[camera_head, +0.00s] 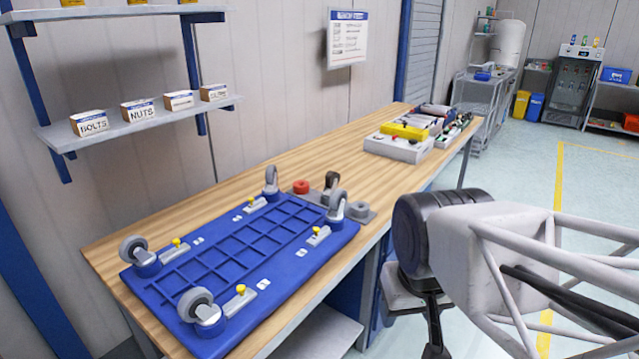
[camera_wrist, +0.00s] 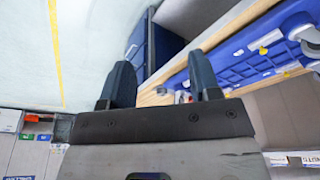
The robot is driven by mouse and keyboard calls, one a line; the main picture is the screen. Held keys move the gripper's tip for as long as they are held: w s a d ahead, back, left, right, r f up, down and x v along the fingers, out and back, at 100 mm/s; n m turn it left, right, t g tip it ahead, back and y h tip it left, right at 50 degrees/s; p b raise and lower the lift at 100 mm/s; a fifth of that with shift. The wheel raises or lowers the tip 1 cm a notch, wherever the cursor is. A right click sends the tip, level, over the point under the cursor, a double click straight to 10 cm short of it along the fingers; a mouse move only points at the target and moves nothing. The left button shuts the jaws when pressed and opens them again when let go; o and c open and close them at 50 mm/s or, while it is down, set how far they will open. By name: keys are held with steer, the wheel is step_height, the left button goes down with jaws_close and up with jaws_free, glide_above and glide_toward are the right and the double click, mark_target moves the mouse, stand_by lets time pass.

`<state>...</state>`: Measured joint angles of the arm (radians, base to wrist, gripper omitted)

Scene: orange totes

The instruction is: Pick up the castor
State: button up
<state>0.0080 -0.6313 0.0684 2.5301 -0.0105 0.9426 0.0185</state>
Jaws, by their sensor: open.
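Several castors with grey wheels stand at the corners of a blue panel (camera_head: 215,262) on the workbench: a far-left one (camera_head: 133,249), a near-left one (camera_head: 198,304), a back one (camera_head: 271,180) and a right one (camera_head: 338,206). A darker castor (camera_head: 331,182) stands on a grey plate behind the right corner. My gripper (camera_wrist: 161,82) is open and empty, its two dark fingers apart. It is off the bench's right side, away from the castors. The blue panel also shows in the wrist view (camera_wrist: 235,58), with a castor (camera_wrist: 307,36) at the edge.
Yellow-knobbed clamps (camera_head: 240,291) sit along the panel. A grey tray (camera_head: 398,149) stands at the bench's far end. Shelves with labelled boxes (camera_head: 138,111) hang above the left. Floor lies open right.

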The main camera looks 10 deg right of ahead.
steer(key=w+r+m, duration=0.1)
steer(key=w+r, duration=0.3)
steer(key=w, duration=0.5)
steer(key=w+r+m, duration=0.1)
steer(key=w+r, duration=0.3)
steer(key=w, duration=0.5)
steer(key=m+g, duration=0.3)
steer(key=m, duration=0.4)
glide_above(331, 172)
steer(key=f, duration=1.4)
steer(key=shift+s+f, duration=0.2)
steer(key=shift+w+f, duration=0.25)
steer(key=shift+f, duration=1.3)
steer(key=shift+f, duration=2.6)
